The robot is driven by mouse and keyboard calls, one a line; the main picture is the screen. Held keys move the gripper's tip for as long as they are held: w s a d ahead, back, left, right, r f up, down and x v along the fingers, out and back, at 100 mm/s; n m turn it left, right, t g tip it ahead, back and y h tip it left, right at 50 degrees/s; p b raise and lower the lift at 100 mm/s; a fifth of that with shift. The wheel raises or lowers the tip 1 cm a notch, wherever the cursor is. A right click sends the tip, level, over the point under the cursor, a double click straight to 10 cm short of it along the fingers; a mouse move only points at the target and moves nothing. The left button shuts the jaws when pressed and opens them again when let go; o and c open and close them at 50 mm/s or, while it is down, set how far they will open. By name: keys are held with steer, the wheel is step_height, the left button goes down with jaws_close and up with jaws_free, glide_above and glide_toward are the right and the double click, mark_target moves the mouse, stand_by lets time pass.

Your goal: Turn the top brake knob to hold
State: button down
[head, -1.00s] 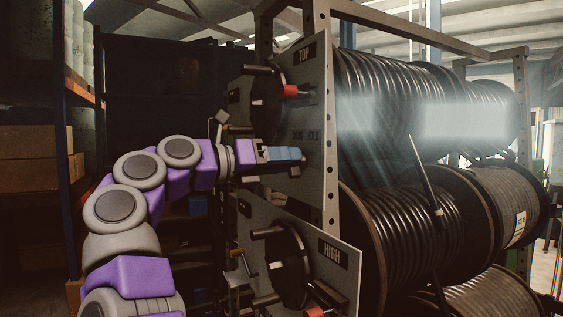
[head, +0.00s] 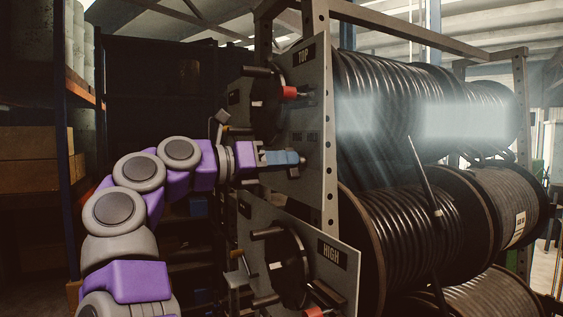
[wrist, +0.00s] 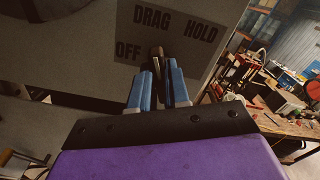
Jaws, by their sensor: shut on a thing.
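The top reel's panel (head: 308,75) carries the TOP plate (head: 304,54) and, lower down, a small label reading DRAG and HOLD. In the wrist view the brake label (wrist: 180,40) reads OFF at left, DRAG at the middle and HOLD at right. The top brake knob (wrist: 157,53), brownish and dark, shows its end between my blue fingers. My gripper (wrist: 162,75) is shut on it in front of the label. Which mark the knob points to I cannot tell.
A crank wheel with a red handle (head: 289,92) sits above my gripper. Black hose reels (head: 400,95) fill the right. In the wrist view a cluttered workbench (wrist: 285,110) stands at right.

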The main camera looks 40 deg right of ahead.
steer(key=m, duration=0.5)
steer(key=m+p, duration=0.1)
steer(key=m, duration=0.4)
steer(key=shift+s+f+m, duration=0.15)
steer(key=shift+s+m, duration=0.05)
steer(key=shift+m, duration=0.2)
steer(key=shift+p, duration=0.3)
steer(key=c, duration=1.2)
jaws_free()
steer(key=shift+w, duration=0.15)
steer(key=shift+o, duration=0.5)
steer(key=shift+a, duration=0.15)
